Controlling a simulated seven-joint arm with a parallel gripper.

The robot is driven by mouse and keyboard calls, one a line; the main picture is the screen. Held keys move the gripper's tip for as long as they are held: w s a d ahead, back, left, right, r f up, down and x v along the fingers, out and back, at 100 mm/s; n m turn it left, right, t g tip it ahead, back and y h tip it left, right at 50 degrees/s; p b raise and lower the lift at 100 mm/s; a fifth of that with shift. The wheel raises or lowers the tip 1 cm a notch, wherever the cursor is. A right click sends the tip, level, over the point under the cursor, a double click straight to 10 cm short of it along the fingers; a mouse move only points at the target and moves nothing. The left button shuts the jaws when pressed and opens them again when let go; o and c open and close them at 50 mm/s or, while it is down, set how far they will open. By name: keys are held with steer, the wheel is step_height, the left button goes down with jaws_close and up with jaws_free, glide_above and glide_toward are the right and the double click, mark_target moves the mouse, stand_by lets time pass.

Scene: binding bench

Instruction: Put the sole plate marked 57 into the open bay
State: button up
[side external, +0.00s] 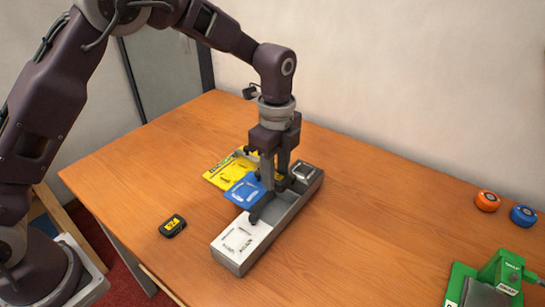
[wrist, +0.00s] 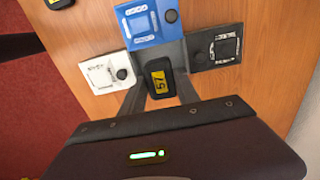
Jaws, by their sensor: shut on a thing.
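The sole plate marked 57 (wrist: 160,78) is black with a yellow label and sits between my fingers in the wrist view. My gripper (side external: 268,199) is shut on it, pointing down over the middle of a long grey holder (side external: 236,265). The open bay is this middle stretch, between a white end section (side external: 240,240) and a dark end section (side external: 304,170). In the side view my fingers hide the plate. I cannot tell whether it touches the bay floor or is held just above it.
A second black plate with a yellow label (side external: 172,226) lies on the table to the left. A blue card (side external: 243,190) and a yellow card (side external: 222,173) lie beside the holder. Orange (side external: 487,201) and blue (side external: 523,215) round items and a green device (side external: 500,270) are at right.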

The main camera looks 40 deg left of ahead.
steer(key=shift+f, duration=4.6)
steer(key=shift+f, duration=0.65)
steer(key=o, duration=1.2)
steer(key=shift+r, duration=5.75)
